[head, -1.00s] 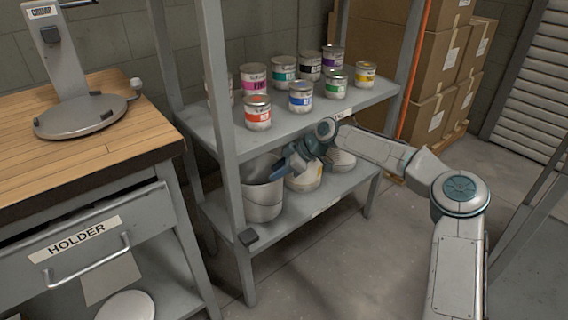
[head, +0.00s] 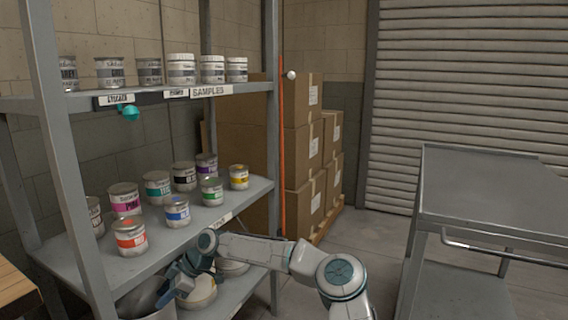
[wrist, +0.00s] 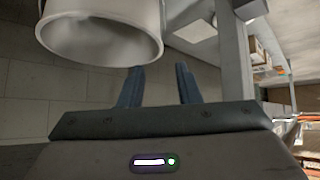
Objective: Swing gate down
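A thin orange bar (head: 283,160) stands upright by the shelf's right front post in the head view, with a white ball (head: 291,75) near its top. It looks like the gate, raised; its pivot is not clear. My gripper (head: 172,290) is low at the lower shelf level, left of the bar and apart from it, partly hidden by my arm. In the wrist view my gripper (wrist: 158,68) has its two dark fingers spread with nothing between them. A pale bucket (wrist: 100,35) is close by the fingers, at the upper left.
The grey shelf rack (head: 150,262) holds paint cans on two levels, and buckets and a bowl below. Stacked cartons (head: 303,145) stand behind the bar. A grey cart (head: 490,190) is at the right. Some floor (head: 380,235) between rack and cart is clear.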

